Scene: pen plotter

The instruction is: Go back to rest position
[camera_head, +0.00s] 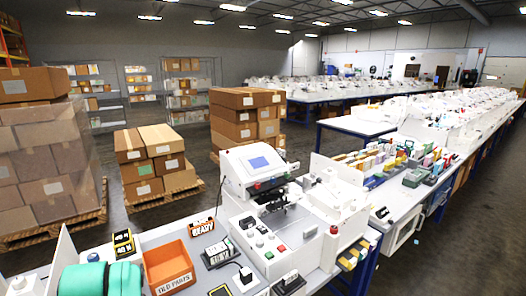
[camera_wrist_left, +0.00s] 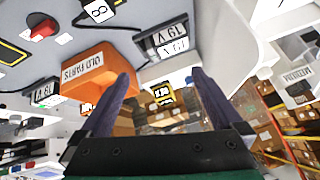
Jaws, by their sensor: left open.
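My left gripper (camera_wrist_left: 160,76) shows in the left wrist view with its two dark fingers apart and nothing between them. Neither gripper shows in the head view. The white machine with a blue screen (camera_head: 257,170) stands on the workbench in the middle of the head view. An orange bin labelled OLD PARTS (camera_head: 168,267) sits left of the machine. The bin also shows in the left wrist view (camera_wrist_left: 90,70), behind and beside the left finger; I cannot tell the distance between them.
A rounded teal thing (camera_head: 98,279) lies at the lower left. Small labelled devices (camera_head: 217,253) crowd the bench near the bin. Stacked cartons (camera_head: 152,162) stand on pallets behind. A long bench (camera_head: 400,205) full of items runs off to the right. Open floor shows between the pallets and benches.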

